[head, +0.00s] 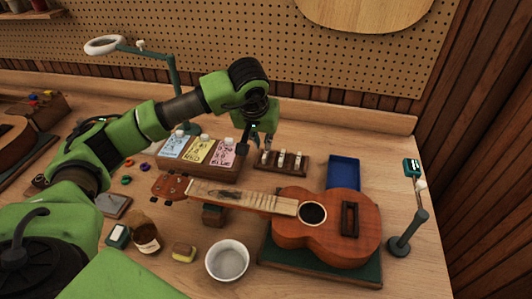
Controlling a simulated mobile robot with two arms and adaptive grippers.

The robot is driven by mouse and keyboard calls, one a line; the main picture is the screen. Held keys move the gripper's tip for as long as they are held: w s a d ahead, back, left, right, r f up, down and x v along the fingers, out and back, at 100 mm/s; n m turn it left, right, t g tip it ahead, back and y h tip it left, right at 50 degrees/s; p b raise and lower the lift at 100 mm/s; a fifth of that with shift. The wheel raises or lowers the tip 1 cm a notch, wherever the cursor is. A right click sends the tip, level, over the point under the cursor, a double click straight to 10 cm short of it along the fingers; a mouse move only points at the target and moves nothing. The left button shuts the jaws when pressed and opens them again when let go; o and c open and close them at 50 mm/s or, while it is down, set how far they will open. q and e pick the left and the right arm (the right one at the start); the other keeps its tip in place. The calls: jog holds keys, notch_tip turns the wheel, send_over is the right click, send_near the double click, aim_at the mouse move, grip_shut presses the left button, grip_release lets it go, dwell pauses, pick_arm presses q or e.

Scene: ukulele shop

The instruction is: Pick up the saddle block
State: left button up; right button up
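A dark wooden block (267,167) with several upright white pieces stands on the bench behind the ukulele (330,240); it looks like the saddle block. My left gripper (259,140) hangs above and just behind the left end of this block, pointing down. Its fingers look spread, with nothing seen between them. The ukulele lies on a dark green mat (300,272), its neck pointing left over a small support (213,216). My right gripper is not in view.
A card holder (200,172) with blue, yellow and pink cards stands left of the block. A blue tray (344,172) is to its right. A green post (408,225) stands at the right edge. A white bowl (228,261), brown jar (145,239) and sponge (184,252) stand in front.

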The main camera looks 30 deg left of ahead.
aim_at(265, 154)
pick_arm(q)
jog(key=shift+x, duration=0.9)
jog(key=p+x, duration=0.2)
jog(key=x, duration=0.2)
jog(key=shift+w+f, duration=0.15)
jog(key=shift+f, duration=0.25)
jog(key=shift+w+f, duration=0.1)
jog(key=shift+f, duration=0.1)
grip_shut()
jog(key=shift+r, duration=0.1)
